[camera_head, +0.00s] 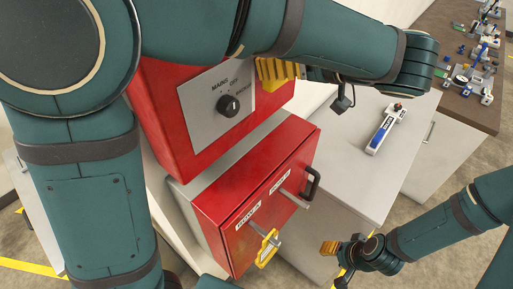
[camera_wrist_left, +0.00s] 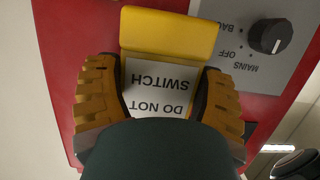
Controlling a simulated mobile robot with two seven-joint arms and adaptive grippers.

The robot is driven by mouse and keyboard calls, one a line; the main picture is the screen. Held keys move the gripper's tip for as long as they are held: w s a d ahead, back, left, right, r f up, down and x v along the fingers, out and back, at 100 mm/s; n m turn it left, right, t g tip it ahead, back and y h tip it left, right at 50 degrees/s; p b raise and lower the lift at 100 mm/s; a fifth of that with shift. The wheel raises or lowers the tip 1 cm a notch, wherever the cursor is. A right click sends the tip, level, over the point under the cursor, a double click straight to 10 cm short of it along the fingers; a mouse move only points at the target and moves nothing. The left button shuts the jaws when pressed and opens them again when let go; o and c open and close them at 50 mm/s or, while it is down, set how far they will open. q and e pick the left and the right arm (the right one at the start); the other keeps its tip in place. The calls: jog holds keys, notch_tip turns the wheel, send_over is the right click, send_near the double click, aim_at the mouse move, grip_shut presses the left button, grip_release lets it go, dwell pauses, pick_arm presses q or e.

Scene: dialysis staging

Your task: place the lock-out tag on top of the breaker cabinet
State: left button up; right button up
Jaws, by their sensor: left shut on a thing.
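The lock-out tag (camera_wrist_left: 158,85), a white plate reading "DO NOT SWITCH" with a yellow bar, is gripped between the orange finger pads of my left gripper (camera_wrist_left: 160,100). The tag lies in front of a red box (camera_head: 163,120) with a grey panel and black MAINS/OFF knob (camera_head: 229,105). Below stands another red cabinet (camera_head: 222,215) with labels and a black handle. Which is the breaker cabinet, I cannot tell. My right gripper (camera_head: 333,248) is empty, lower right.
A light counter (camera_head: 345,165) right of the red boxes holds a white and blue device (camera_head: 386,128). A yellow tag-like piece (camera_head: 266,248) hangs on the lower cabinet's front. A brown table (camera_head: 455,60) at the back right carries several small items.

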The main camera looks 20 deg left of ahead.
pick_arm(q)
notch_tip(320, 180, down, 18)
jog(key=shift+s+r+b, duration=0.1)
jog(key=shift+b, duration=1.15)
jog(key=o, duration=1)
jog(key=shift+d, duration=0.1)
jog(key=shift+d, duration=0.1)
jog(key=v, duration=1.2)
